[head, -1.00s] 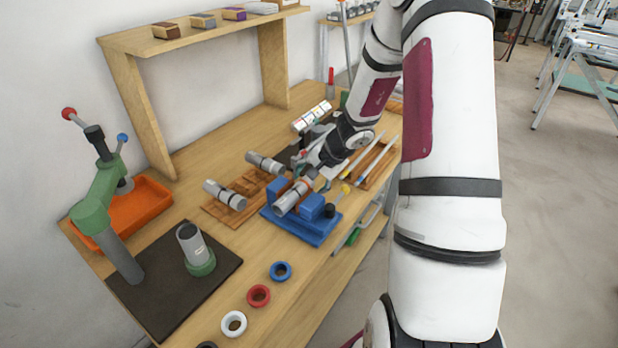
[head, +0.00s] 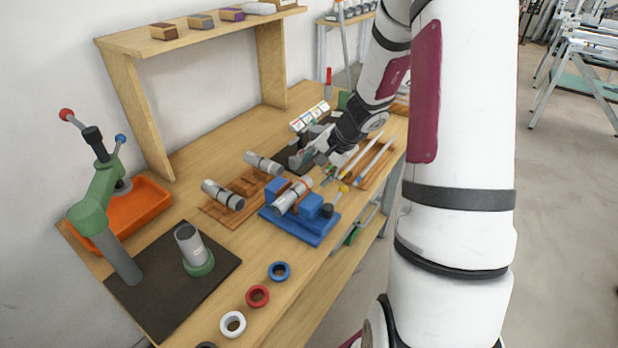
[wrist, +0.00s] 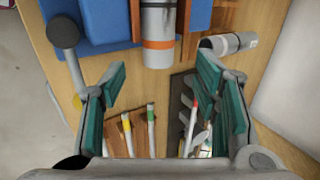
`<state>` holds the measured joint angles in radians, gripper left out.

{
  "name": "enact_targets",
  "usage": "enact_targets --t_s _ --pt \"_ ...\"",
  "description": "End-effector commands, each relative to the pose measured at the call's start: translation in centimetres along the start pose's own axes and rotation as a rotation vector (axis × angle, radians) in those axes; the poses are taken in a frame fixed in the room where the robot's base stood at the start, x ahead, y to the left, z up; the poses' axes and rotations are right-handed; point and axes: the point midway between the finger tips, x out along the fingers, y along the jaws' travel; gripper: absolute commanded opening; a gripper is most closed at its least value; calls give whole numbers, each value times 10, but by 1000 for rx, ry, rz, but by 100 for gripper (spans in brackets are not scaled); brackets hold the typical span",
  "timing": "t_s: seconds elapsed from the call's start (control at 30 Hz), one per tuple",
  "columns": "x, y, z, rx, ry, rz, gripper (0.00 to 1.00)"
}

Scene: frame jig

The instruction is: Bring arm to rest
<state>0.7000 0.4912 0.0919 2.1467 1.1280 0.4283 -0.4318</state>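My gripper (wrist: 165,100) is open and empty in the wrist view, its teal-padded fingers wide apart. In the head view my gripper (head: 322,160) hangs over the bench, just beyond the blue jig (head: 290,228). A grey cylinder with an orange band lies in the jig; this cylinder (wrist: 159,30) also shows at the top of the wrist view, ahead of the fingertips and apart from them. My arm (head: 460,150) reaches across the right side of the head view and hides part of the bench.
Marker-like tools lie on a wooden tray (wrist: 120,138). More grey cylinders (head: 222,195) rest on a wooden rack. A green press (head: 95,205), an orange bin (head: 150,196) and coloured rings (head: 257,296) stand to the left and front. A wooden shelf (head: 125,100) rises behind.

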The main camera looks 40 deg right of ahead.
Motion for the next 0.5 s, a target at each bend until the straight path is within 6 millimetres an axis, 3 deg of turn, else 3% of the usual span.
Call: enact_targets --t_s 0.2,0.5 --pt "-41 0 0 -1 3 0 56" --pt "-62 0 1 0 -1 1 56"
